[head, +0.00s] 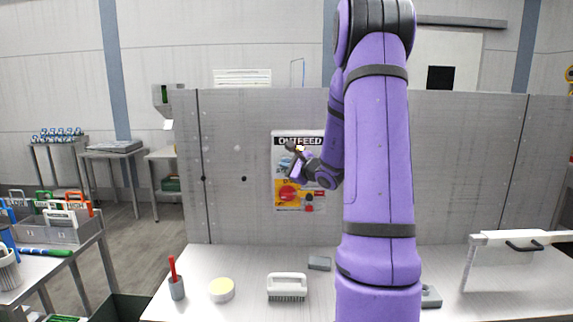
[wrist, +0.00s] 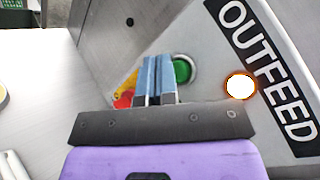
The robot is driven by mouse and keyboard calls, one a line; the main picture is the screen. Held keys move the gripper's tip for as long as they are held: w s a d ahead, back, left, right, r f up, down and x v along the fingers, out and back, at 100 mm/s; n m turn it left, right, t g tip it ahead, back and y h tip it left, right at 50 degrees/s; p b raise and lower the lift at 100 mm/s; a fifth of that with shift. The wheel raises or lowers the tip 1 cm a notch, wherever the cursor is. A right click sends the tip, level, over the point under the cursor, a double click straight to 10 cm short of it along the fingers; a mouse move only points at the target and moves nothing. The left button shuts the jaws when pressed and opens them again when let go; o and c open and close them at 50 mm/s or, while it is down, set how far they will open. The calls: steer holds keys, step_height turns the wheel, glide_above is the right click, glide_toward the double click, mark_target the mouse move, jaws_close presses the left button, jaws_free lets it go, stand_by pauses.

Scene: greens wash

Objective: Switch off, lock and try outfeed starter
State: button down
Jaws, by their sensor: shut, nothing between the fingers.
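The outfeed starter (head: 282,141) is a light panel on the grey wall with an OUTFEED label (wrist: 262,68). A red rotary knob (head: 289,193) sits on a yellow plate low on its face, with small buttons to its right. In the wrist view a round green button (wrist: 182,70) and a glowing lamp (wrist: 240,86) show on the panel. The red knob (wrist: 124,98) is partly hidden behind my fingers.
A steel bench holds a red-handled tool in a cup (head: 176,287), a yellow-topped tub (head: 222,290), a brush (head: 287,287) and a small grey block (head: 319,263). A grey crate (head: 62,230) with several coloured handled pieces stands at left. A white-handled piece (head: 520,238) stands at right.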

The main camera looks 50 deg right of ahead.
stand_by(0.3)
steer(key=shift+s+a, duration=1.65)
steer(key=shift+a, duration=0.3)
steer(key=s+a+r+n+g+y, duration=0.25)
steer(key=a+n, duration=0.25)
steer(key=a, duration=0.5)
steer(key=s+a+r+n+g+y, duration=0.1)
steer(key=a+n+g+y, duration=0.3)
steer(key=a, duration=0.5)
steer(key=s+a+r+n+g+y, duration=0.25)
steer(key=a+n, duration=0.35)
steer(key=a, duration=0.4)
steer(key=s+a+f+n+g+h, duration=0.15)
steer(key=s+a+n+g, duration=0.25)
steer(key=s+a+n, duration=0.45)
steer(key=s+d+r+n+t+h, duration=0.1)
steer(key=s+d+n+h, duration=0.2)
steer(key=s+h, duration=0.3)
steer(key=s+d, duration=0.1)
steer(key=s, duration=0.2)
steer(key=shift+s+r, duration=0.2)
steer(key=shift+s, duration=0.1)
